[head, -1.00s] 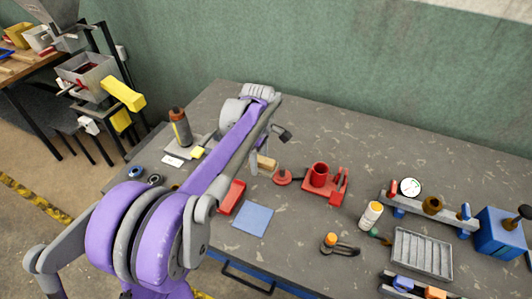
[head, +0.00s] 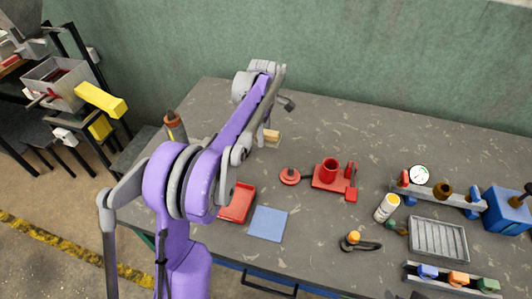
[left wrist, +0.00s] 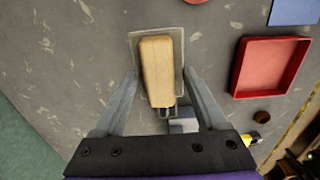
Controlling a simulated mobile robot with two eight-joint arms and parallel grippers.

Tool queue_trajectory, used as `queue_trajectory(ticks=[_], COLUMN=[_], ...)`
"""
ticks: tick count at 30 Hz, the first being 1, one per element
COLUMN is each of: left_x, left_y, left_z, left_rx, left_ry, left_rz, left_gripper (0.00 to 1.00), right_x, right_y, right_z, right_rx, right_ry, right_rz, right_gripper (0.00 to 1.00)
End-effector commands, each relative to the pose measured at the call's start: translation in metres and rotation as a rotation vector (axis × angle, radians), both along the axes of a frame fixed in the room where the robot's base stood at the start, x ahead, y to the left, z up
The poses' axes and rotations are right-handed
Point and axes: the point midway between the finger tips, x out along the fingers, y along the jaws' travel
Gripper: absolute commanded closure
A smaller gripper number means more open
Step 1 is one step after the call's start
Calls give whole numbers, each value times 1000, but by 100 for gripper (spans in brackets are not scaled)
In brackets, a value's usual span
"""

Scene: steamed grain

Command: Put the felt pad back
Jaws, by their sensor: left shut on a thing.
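A light wooden block (left wrist: 157,60) on a flat grey pad (left wrist: 133,42) is between the fingers of my left gripper (left wrist: 161,76) in the left wrist view. The gripper is shut on this piece, which I take for the felt pad. In the head view the wooden block (head: 272,138) shows just right of my left forearm, toward the back of the table. My forearm hides most of the gripper there. I cannot tell how high the piece is above the table. A flat blue square (head: 268,223) lies near the front edge. My right gripper is not in view.
A red tray (head: 238,203) lies beside the blue square. A red disc (head: 290,176) and red cup fixture (head: 329,170) stand right of the block. A white bottle (head: 386,207), grey ribbed tray (head: 438,239) and gauge rack (head: 440,195) are further right. The back of the table is clear.

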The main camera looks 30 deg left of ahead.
Motion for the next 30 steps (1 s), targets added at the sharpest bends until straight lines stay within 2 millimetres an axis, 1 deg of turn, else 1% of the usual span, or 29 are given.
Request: queue_trajectory(ticks=[1, 3, 6, 11, 18, 20, 26, 30], left_x=[0, 0, 0, 0, 0, 0, 0, -1], left_y=[0, 0, 0, 0, 0, -1, -1, 0], left_z=[-12, -26, -40, -52, -83, -86, -85, -90], left_rx=[0, 0, 0, 0, 0, 0, 0, 0], left_ry=[0, 0, 0, 0, 0, 0, 0, 1], left_rz=[0, -1, -1, -1, -1, -1, -1, -1], left_gripper=[100, 100, 100, 100, 100, 100, 100, 100], right_x=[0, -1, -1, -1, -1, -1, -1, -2], right_y=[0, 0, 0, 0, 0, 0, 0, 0], right_z=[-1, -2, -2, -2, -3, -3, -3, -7], right_rx=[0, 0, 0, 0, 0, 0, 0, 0], right_ry=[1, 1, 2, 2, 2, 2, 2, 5], right_rz=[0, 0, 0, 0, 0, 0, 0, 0], right_gripper=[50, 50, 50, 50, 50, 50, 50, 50])
